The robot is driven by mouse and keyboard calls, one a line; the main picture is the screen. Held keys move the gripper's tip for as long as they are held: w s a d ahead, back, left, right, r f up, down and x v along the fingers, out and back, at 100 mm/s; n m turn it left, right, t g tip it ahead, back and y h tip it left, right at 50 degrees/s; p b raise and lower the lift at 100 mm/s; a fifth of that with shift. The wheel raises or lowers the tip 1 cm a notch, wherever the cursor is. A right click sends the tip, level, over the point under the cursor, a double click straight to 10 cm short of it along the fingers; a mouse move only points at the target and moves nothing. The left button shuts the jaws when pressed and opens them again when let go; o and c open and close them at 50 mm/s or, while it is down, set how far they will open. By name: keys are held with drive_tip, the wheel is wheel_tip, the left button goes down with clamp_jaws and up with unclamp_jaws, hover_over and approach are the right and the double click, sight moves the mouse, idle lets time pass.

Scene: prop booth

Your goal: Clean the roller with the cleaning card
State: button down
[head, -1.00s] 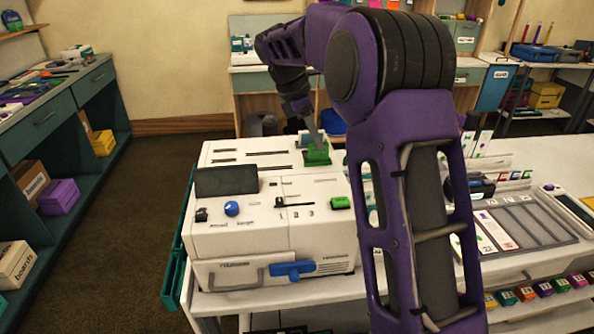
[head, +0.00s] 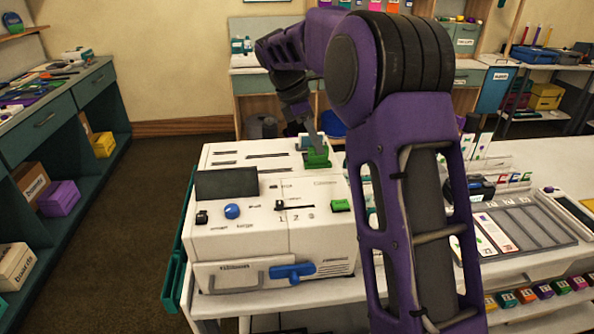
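A white machine (head: 310,228) stands on the bench, with a dark screen, a blue knob, a slider marked with numbers, a green button and a blue front lever (head: 292,271). Its flat rear top has several dark slots. My gripper (head: 314,144) points down at a small green block or holder (head: 317,157) at the rear right of that top. The gripper is too small and partly hidden to tell whether it is open or touching the block. A small pale piece stands beside it; I cannot tell whether it is the cleaning card. I cannot make out the roller.
My arm hides the bench right of the machine. Beyond it are a grey tray (head: 566,236) with strips and slots, and several upright cards. Small coloured boxes line a shelf below. A shelving unit (head: 62,122) stands at left, with clear floor (head: 110,230) between.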

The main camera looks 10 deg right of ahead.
drive_tip(key=shift+r+p, duration=0.85)
drive_tip(key=shift+r, duration=2.25)
drive_tip(key=shift+r, duration=2.2)
drive_tip(key=shift+s, duration=0.1)
